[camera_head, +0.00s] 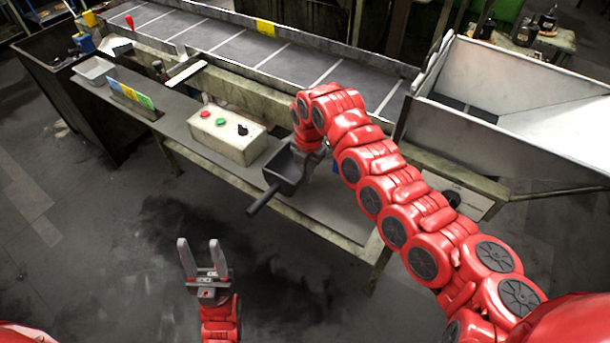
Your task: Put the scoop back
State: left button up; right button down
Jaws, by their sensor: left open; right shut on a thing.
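The scoop (285,168) is a dark grey pan with a straight handle (262,200) that points toward the front left. It is at the front of the grey bench (335,206), right of the control box, with its handle past the front edge. I cannot tell if it touches the bench top. My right gripper (307,160) is at the scoop's right side and shut on it; its fingertips are partly hidden. My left gripper (201,250) is open and empty, fingers up, over the floor in front of the bench.
A control box (228,136) with red, green and black controls stands left of the scoop. Coloured cards (130,95) and a small tray (94,69) are further left. A conveyor (230,48) runs behind. A large metal hopper (500,80) is at right. Floor in front is clear.

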jog(key=shift+w+a, duration=0.15)
jog(key=shift+w, duration=0.4)
jog(key=shift+w+a+p, duration=0.1)
jog(key=shift+w+p, duration=0.2)
jog(key=shift+w, duration=0.05)
notch_tip(320, 180, down, 3)
jog(key=shift+w+p, duration=0.1)
jog(key=shift+p, duration=1.05)
jog(key=shift+f, duration=0.25)
jog(key=c, duration=1)
grip_release()
jog(key=shift+f, duration=0.1)
